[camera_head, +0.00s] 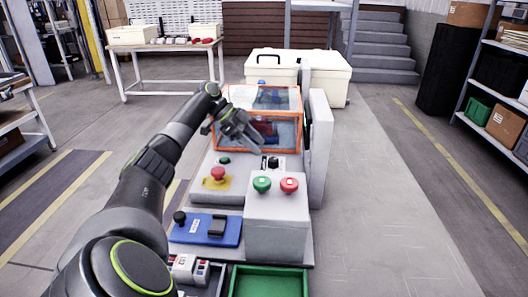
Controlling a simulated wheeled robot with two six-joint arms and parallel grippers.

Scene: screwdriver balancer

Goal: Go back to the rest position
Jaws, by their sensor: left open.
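My left gripper (251,140) is open and empty. It hangs in front of an orange-framed box with clear sides (284,97), above the workstation. My left arm reaches in from the lower left up to it. I cannot tell whether the gripper touches the box. My right gripper is not in view.
Below the gripper are a red knob on a yellow base (217,173), a box with green and red buttons (276,216) and a blue panel (205,230). A green tray (268,283) lies at the front. A large cream case (297,69) stands behind. The floor at right is clear.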

